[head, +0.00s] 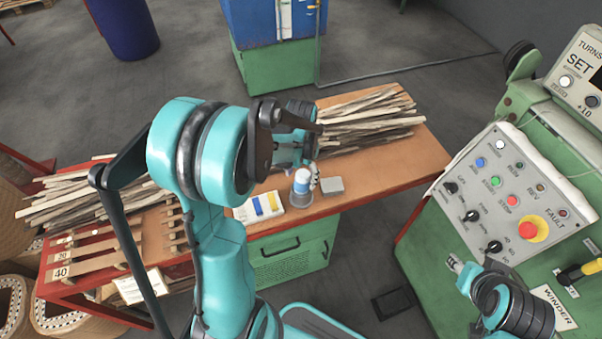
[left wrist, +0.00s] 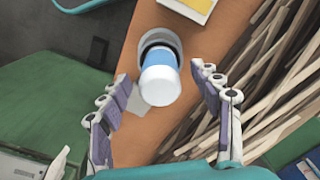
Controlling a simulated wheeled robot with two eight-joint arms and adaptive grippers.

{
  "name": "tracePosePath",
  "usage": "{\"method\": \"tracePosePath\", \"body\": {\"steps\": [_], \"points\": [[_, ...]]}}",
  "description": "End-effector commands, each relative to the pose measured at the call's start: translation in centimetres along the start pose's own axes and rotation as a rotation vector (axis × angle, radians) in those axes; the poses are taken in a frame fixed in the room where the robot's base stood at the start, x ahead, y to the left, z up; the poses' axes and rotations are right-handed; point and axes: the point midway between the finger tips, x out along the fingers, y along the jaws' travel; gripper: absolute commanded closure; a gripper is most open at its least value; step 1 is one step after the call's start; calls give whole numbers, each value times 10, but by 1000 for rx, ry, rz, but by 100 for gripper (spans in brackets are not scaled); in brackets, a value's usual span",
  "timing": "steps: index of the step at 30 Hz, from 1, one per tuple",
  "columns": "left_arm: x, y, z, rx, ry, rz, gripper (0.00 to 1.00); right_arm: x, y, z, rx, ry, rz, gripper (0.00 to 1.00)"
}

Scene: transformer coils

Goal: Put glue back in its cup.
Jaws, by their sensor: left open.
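The glue bottle (head: 302,180), white with a blue band, stands in a grey cup (head: 300,199) on the bench. In the left wrist view the bottle (left wrist: 160,82) has its white end towards the camera, and the cup's rim (left wrist: 159,33) shows around its far end. My left gripper (head: 305,150) is over the bottle; in the left wrist view its two fingers (left wrist: 163,108) are spread on either side of it, with gaps between. It is open and empty. My right arm is at the lower right by the green machine; its gripper (head: 459,266) is too unclear to judge.
A white tray (head: 240,213) with blue and yellow items lies left of the cup, and a grey block (head: 332,186) lies right of it. Wood strips (head: 368,120) are piled behind.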

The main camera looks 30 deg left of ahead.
Motion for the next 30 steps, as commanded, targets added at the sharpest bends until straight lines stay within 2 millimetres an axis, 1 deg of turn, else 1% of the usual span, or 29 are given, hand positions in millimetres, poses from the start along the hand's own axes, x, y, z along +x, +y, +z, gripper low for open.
{"method": "tracePosePath", "body": {"steps": [2, 5, 15, 18, 21, 24, 30], "points": [[-4, 0, 0, 0, 0, 0, 36, 0, 0, 0, 0, 0, 0, 60], [-15, 0, 0, 0, 0, 0, 36, 0, 0, 0, 0, 0, 0, 60], [-87, 0, 0, 0, 0, 0, 36, 0, 0, 0, 0, 0, 0, 60], [-103, 0, 0, 0, 0, 0, 36, 0, 0, 0, 0, 0, 0, 60], [-114, 0, 0, 0, 0, 0, 36, 0, 0, 0, 0, 0, 0, 60], [-119, 0, 0, 0, 0, 0, 36, 0, 0, 0, 0, 0, 0, 60], [-120, 0, 0, 0, 0, 0, 36, 0, 0, 0, 0, 0, 0, 60]]}}
